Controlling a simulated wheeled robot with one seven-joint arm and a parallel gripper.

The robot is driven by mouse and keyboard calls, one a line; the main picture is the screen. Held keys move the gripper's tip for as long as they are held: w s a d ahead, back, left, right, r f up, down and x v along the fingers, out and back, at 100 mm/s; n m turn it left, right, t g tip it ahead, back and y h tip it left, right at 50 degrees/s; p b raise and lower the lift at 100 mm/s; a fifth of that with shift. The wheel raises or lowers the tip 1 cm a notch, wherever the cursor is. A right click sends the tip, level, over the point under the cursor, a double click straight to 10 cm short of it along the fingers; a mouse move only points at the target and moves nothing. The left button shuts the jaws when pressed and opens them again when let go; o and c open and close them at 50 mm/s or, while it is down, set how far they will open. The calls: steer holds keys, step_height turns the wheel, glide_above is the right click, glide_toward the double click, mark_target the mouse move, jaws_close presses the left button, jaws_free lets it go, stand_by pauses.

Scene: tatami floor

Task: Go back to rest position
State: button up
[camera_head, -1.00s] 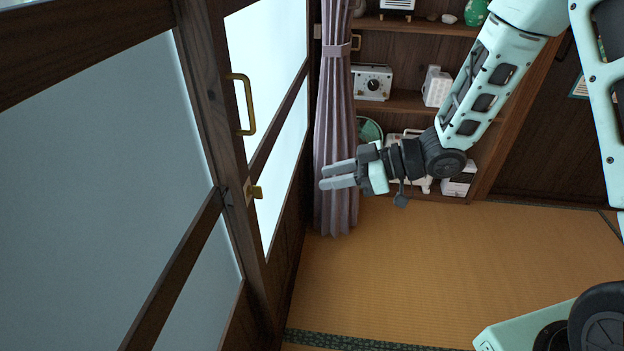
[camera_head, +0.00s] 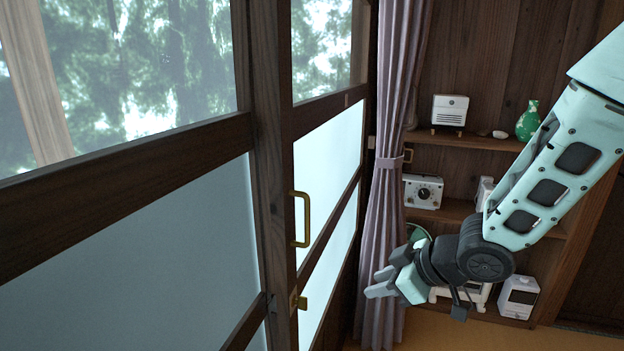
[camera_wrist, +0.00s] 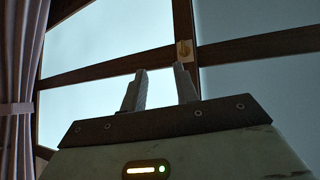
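My gripper (camera_head: 380,283) is in the lower middle of the head view, in front of the curtain and low shelves, at the end of my mint-green arm. In the wrist view its two grey fingers (camera_wrist: 160,88) stand apart with nothing between them. The gripper is open and empty. It points toward the sliding glass door (camera_head: 135,245) and touches nothing that I can see. The door's brass handle (camera_head: 303,219) is to the left of and above the gripper in the head view. A brass latch (camera_wrist: 183,50) shows beyond the fingers in the wrist view.
A mauve curtain (camera_head: 388,215) hangs beside the door. Behind my arm a wooden shelf (camera_head: 455,211) holds a white radio (camera_head: 423,192), a small white heater-like box (camera_head: 450,110) and a green vase (camera_head: 527,121). Only a little tatami floor (camera_head: 430,328) shows at the bottom.

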steer(key=s+r+m+g+h+p, duration=0.1)
steer(key=s+r+m+g+h, duration=0.1)
steer(key=s, duration=1.1)
steer(key=s+r+m+g+h+p, duration=0.2)
steer(key=s+r+g+h, duration=0.2)
steer(key=s+r, duration=0.3)
steer(key=s, duration=0.5)
steer(key=shift+s+d, duration=0.15)
steer(key=shift+s, duration=0.2)
steer(key=shift+o, duration=0.2)
steer(key=shift+w, duration=0.1)
